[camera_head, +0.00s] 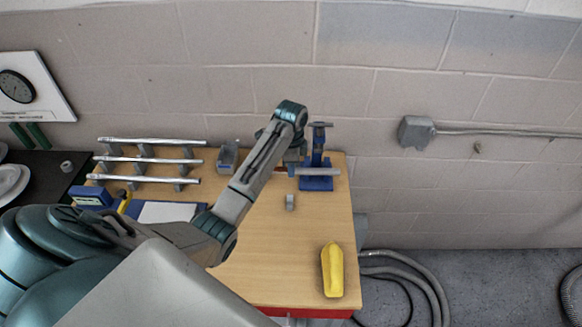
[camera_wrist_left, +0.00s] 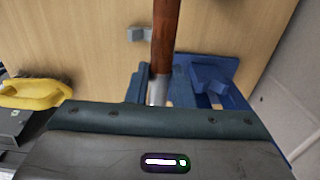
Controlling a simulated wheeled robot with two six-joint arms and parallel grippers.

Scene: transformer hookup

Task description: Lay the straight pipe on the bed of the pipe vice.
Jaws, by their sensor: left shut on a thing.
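The straight pipe (camera_head: 318,172) is silver in the head view and lies crosswise at the blue pipe vice (camera_head: 318,184). In the left wrist view the pipe (camera_wrist_left: 165,40) runs up the picture, reddish brown with a silver stretch near the gripper. My right gripper is not in view.
A small grey fitting (camera_head: 290,202) stands in front of the vice. A yellow object (camera_head: 332,270) lies at the table's front right. A rack at the left holds silver pipes (camera_head: 150,160). The table (camera_head: 275,250) is clear at centre front.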

